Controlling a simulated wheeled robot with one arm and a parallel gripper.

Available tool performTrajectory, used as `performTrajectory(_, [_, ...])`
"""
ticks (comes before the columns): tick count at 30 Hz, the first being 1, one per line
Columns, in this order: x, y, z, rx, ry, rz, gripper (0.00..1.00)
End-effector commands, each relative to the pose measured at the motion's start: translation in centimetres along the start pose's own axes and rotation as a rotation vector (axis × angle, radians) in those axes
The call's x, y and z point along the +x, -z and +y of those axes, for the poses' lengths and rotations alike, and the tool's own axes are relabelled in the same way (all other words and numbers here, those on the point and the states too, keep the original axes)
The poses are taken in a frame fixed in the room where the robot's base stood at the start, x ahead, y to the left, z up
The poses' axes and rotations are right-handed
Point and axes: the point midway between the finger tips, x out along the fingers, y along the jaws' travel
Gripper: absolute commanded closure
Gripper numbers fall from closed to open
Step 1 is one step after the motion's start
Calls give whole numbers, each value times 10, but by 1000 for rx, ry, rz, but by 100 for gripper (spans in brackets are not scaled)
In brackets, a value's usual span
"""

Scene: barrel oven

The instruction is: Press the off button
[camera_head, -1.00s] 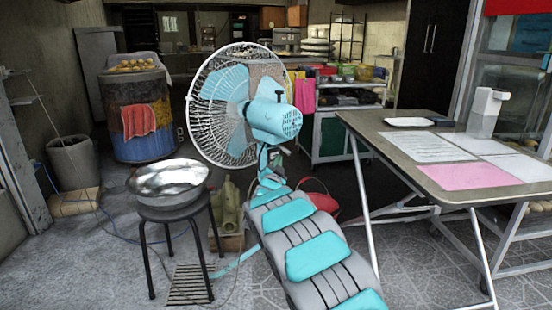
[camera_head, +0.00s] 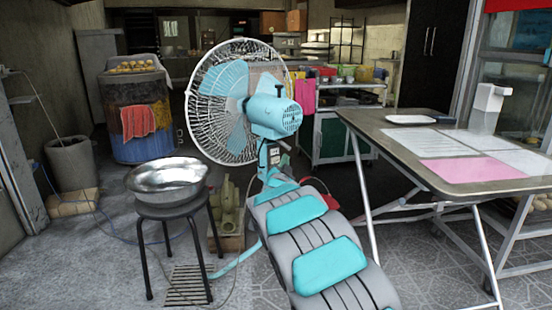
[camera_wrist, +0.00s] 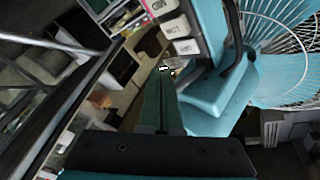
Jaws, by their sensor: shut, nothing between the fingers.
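The light-blue fan (camera_head: 273,115) stands in the middle of the head view, with its round wire guard facing away to the left. My arm reaches toward its control post, and hides its lower part. In the wrist view, a row of pale buttons (camera_wrist: 175,28) on the fan post is tilted; two labels look like MID and LOW. The pale button at the near end of the row (camera_wrist: 187,47) seems to be the off button, though its label is hard to read. My gripper (camera_wrist: 164,70) is shut and empty, its tips just below and left of that button; contact cannot be told.
A table (camera_head: 440,187) with papers and a white dispenser (camera_head: 487,105) stands on the right. A metal bowl (camera_head: 167,181) sits on a black stool (camera_head: 172,212) on the left. A barrel oven (camera_head: 137,117) stands behind.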

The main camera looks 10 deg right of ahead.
Motion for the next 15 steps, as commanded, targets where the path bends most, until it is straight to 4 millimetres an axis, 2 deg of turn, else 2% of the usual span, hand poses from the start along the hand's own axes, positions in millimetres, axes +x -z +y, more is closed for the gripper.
performTrajectory(7, [-16, 9, 12, 0, 1, 1, 100])
performTrajectory(15, [-18, 13, 12, 0, 1, 0, 100])
